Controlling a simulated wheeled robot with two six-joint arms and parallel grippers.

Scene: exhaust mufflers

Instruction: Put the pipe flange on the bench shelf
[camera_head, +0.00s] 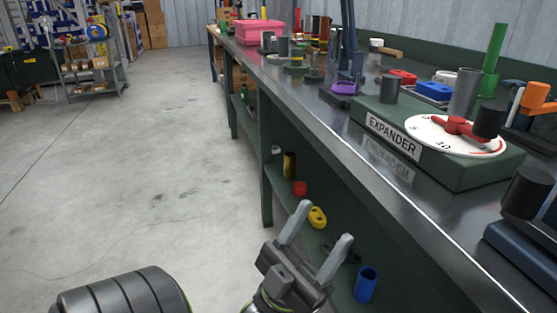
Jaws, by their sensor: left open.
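A small yellow flange-like piece with holes (317,217) lies on the bench shelf (395,275), the lower green board under the worktop. A dark flat piece (350,254), perhaps another flange, lies nearer on the shelf, partly hidden by a finger; I cannot tell which one is the pipe flange. My left gripper (326,222) is open, its two grey fingers spread at the shelf's front edge, in front of these pieces. My right gripper is not in view.
The shelf also holds a blue cup (365,285), a red piece (300,188) and a brass cylinder (289,165). The worktop above carries the expander (440,165) and many tools. A green bench leg (265,160) stands beyond my gripper. The floor at left is clear.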

